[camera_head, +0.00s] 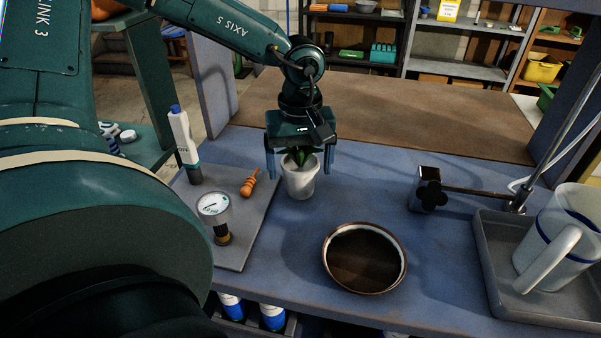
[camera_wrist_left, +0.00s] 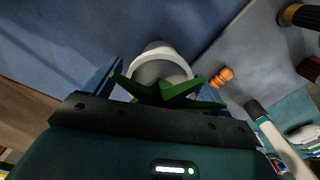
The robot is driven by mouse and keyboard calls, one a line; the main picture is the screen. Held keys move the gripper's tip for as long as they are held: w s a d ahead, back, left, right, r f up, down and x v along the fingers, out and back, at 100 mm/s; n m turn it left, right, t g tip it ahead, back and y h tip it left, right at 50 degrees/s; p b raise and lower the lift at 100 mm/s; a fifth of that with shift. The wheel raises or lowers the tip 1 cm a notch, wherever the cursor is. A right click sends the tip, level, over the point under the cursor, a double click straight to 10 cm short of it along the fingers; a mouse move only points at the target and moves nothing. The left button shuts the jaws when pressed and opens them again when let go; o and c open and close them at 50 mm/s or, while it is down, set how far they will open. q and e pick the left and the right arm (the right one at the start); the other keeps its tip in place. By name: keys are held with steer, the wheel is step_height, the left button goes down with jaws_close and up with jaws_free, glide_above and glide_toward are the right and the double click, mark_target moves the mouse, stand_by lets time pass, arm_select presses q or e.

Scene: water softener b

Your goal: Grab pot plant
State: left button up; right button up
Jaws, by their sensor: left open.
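The pot plant is a small white pot (camera_head: 300,182) with green leaves (camera_head: 299,156), standing upright on the blue table. My left gripper (camera_head: 300,170) is above it, pointing down, with its two fingers apart, one on each side of the plant. The fingers look clear of the pot's sides. In the left wrist view the white pot (camera_wrist_left: 160,62) and its pointed green leaves (camera_wrist_left: 165,92) sit between the fingers, close to the gripper body. My right gripper is not seen.
A grey board (camera_head: 240,245) left of the pot holds a gauge (camera_head: 214,204), an orange ribbed piece (camera_head: 248,183) and a white bottle (camera_head: 184,145). A round dark bowl (camera_head: 364,258) stands in front. A grey tray (camera_head: 490,262) with a white jug (camera_head: 556,240) is at right.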

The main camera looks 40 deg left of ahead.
arm_select(q)
steer(key=shift+c, duration=0.4)
steer(key=c, duration=1.1)
steer(key=shift+o, duration=0.2)
